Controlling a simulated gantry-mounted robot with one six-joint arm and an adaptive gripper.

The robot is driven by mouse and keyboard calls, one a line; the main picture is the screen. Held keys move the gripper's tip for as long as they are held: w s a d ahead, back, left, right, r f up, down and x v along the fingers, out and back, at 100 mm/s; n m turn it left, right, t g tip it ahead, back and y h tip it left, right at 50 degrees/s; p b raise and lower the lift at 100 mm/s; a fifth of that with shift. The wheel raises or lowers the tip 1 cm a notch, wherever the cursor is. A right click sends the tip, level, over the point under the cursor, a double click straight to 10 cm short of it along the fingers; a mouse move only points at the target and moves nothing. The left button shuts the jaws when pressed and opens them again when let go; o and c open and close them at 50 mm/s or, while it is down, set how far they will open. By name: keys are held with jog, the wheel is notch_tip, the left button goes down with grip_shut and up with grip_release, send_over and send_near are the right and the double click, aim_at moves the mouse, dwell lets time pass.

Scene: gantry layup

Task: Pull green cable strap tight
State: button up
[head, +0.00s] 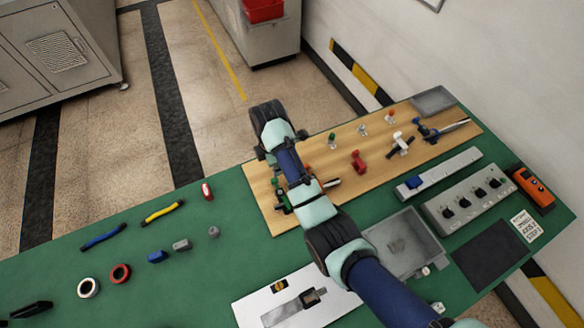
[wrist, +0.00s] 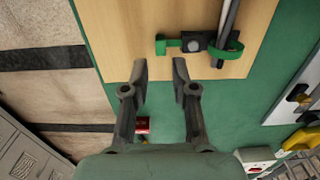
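The green cable strap (wrist: 228,52) loops around a dark cable (wrist: 228,18) at a black clip block (wrist: 195,42) on the wooden board (wrist: 125,30). Its green tail (wrist: 167,46) sticks out to the left of the block. In the head view, part of the green strap (head: 280,196) shows beside my arm, which hides the rest. My gripper (wrist: 160,70) is open and empty in the wrist view. Its fingertips appear just below the tail in the picture, apart from it. I cannot tell its height above the board. The fingers are not clearly visible in the head view.
A red clamp (head: 358,161), a white clamp (head: 400,146) and a blue clamp (head: 428,131) stand on the board. A small red object (head: 206,191) lies on the green tabletop (head: 150,260). A grey tray (head: 404,243) lies right of my arm.

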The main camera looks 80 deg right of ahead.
aim_at(274, 179)
jog(key=shift+w+a+f, duration=0.15)
jog(key=shift+f, duration=0.05)
notch_tip(274, 179, down, 8)
jog(key=shift+w+a+r+b, duration=0.1)
jog(key=shift+r+b, duration=0.15)
jog(key=shift+b, duration=0.85)
grip_shut()
